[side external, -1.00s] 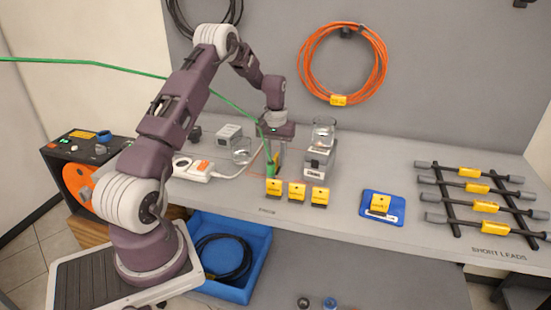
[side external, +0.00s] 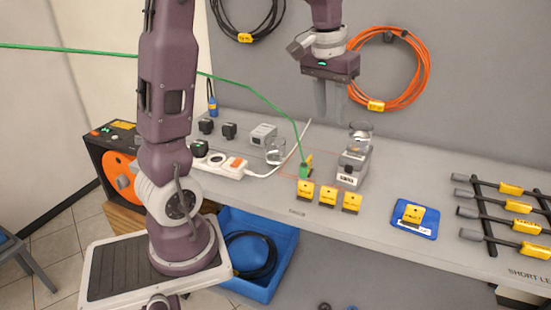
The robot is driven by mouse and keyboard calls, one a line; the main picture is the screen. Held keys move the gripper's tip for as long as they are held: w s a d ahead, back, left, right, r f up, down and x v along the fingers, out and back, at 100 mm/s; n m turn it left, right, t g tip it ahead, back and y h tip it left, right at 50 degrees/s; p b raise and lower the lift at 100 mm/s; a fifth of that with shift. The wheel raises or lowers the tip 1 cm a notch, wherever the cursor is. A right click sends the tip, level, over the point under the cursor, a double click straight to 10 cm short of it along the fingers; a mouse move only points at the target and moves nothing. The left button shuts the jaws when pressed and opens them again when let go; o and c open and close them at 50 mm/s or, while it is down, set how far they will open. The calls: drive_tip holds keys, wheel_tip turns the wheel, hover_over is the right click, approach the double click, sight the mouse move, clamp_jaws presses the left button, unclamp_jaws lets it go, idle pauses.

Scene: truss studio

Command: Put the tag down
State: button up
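My gripper (side external: 329,100) is raised above the bench, in front of the grey back panel. Its two grey fingers point down, look apart, and have no tag between them. A yellow tag (side external: 309,160) is on the bench below it, partly hidden behind the green cable's plug end (side external: 303,172). Whether tag and plug touch cannot be told. Three more yellow tags stand in a row at the bench's front: left (side external: 305,192), middle (side external: 328,196) and right (side external: 352,201). Another yellow tag (side external: 413,214) is on a blue pad (side external: 424,231).
A power strip (side external: 222,164) and glass (side external: 276,151) are left. The green cable (side external: 262,95) crosses the left side. A rack of tagged leads (side external: 512,207) lies right.

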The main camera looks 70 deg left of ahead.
drive_tip(key=s+d+r+m+t, duration=0.2)
drive_tip(key=s+d+m, duration=0.1)
drive_tip(key=s+d, duration=0.7)
drive_tip(key=shift+s+d+r, duration=0.3)
drive_tip(key=shift+s+r, duration=0.1)
drive_tip(key=shift+s, duration=0.25)
drive_tip(key=shift+o, duration=0.5)
drive_tip(key=s+d+f+m+t, duration=0.1)
drive_tip(key=s+d+f+m, duration=0.1)
drive_tip(key=s, duration=0.7)
drive_tip(key=shift+s+d+f+t+h, duration=0.15)
drive_tip(key=shift+d+f+t+h, duration=0.2)
drive_tip(key=shift+d+f, duration=0.6)
drive_tip(key=shift+d+r, duration=0.15)
drive_tip(key=shift+r, duration=0.05)
